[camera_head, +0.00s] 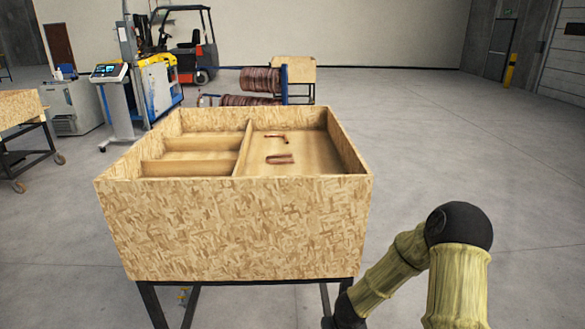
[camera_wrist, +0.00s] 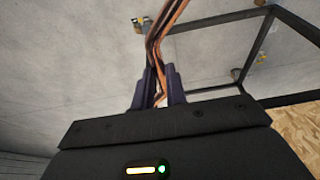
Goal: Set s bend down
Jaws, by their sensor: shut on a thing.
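In the wrist view, my gripper (camera_wrist: 159,88) is shut on a bent copper tube, the s bend (camera_wrist: 166,26). The tube rises from between the two dark fingers and runs out of the top of the picture, so its far end is hidden. It is held over the grey floor, beside a dark metal frame. In the head view my arm is at the lower right, beside the wooden box (camera_head: 235,228); my gripper and the held tube are out of sight there.
The open box has a large right compartment and several smaller left ones. Two copper pieces, a bent one (camera_head: 277,137) and a U-shaped one (camera_head: 280,159), lie apart in the right compartment. The visible left compartments look empty. Dark legs (camera_head: 153,305) carry the box.

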